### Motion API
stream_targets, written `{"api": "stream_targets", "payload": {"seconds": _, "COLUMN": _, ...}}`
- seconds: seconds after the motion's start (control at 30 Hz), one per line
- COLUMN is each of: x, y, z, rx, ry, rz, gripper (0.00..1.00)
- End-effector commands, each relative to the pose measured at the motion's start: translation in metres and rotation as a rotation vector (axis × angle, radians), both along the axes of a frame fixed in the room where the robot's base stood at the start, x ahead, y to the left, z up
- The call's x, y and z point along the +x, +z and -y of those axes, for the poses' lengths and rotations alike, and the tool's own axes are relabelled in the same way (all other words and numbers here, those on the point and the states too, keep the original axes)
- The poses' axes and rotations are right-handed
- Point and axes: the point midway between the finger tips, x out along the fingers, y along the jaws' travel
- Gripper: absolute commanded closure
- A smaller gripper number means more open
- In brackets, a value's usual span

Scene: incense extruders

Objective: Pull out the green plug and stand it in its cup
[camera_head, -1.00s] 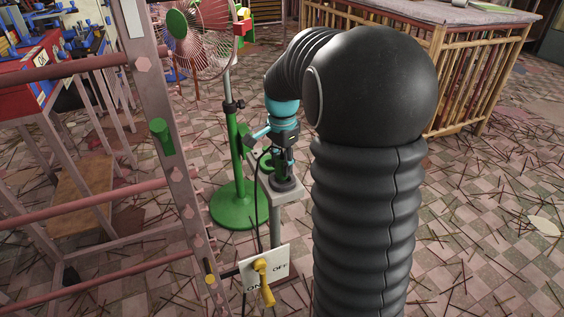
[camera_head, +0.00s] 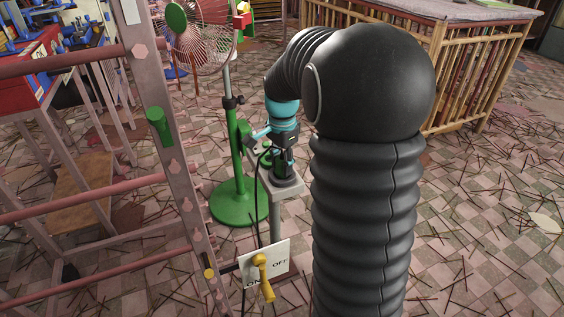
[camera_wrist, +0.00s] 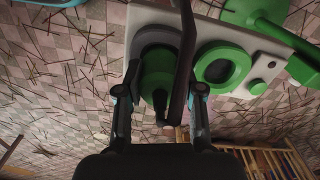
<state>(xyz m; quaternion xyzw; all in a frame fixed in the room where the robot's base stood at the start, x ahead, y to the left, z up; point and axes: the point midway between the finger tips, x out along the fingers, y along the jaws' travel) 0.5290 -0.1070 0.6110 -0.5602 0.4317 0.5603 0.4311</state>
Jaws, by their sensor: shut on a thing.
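The green plug (camera_wrist: 157,72) is between the two fingers of my gripper (camera_wrist: 160,92) in the wrist view, with a dark cable crossing in front of it. The gripper is shut on it. A dark round base shows around the plug on the light plate; I cannot tell whether the plug is still seated there. The green ring-shaped cup (camera_wrist: 222,66) is beside it on the same plate, and looks empty. In the head view my gripper (camera_head: 283,158) is low over the small post's top, and hides most of the plug.
A plate on a post (camera_head: 290,188) carries these parts. A switch board marked ON and OFF with a yellow lever (camera_head: 263,275) is in front. A pink ladder-like frame (camera_head: 175,170) stands left, a fan on a green stand (camera_head: 236,190) behind. Thin sticks litter the tiled floor.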

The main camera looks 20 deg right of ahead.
Motion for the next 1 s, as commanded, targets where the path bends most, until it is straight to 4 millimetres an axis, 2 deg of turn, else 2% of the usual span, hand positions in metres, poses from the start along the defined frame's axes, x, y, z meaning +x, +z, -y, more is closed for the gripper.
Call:
{"api": "stream_targets", "payload": {"seconds": 0.2, "x": 0.0, "y": -0.004, "z": 0.0, "rx": 0.0, "ry": 0.0, "rz": 0.0, "gripper": 0.97}}
{"api": "stream_targets", "payload": {"seconds": 0.23, "x": 0.0, "y": -0.004, "z": 0.0, "rx": 0.0, "ry": 0.0, "rz": 0.0, "gripper": 0.55}}
{"api": "stream_targets", "payload": {"seconds": 0.3, "x": 0.0, "y": -0.003, "z": 0.0, "rx": 0.0, "ry": 0.0, "rz": 0.0, "gripper": 0.38}}
{"api": "stream_targets", "payload": {"seconds": 0.33, "x": 0.0, "y": -0.003, "z": 0.0, "rx": 0.0, "ry": 0.0, "rz": 0.0, "gripper": 0.33}}
{"api": "stream_targets", "payload": {"seconds": 0.73, "x": 0.0, "y": 0.003, "z": 0.0, "rx": -0.001, "ry": 0.0, "rz": 0.001, "gripper": 0.33}}
{"api": "stream_targets", "payload": {"seconds": 0.87, "x": 0.001, "y": 0.019, "z": 0.0, "rx": 0.0, "ry": 0.0, "rz": 0.002, "gripper": 0.33}}
{"api": "stream_targets", "payload": {"seconds": 1.0, "x": 0.001, "y": 0.047, "z": 0.0, "rx": -0.001, "ry": 0.0, "rz": 0.004, "gripper": 0.33}}
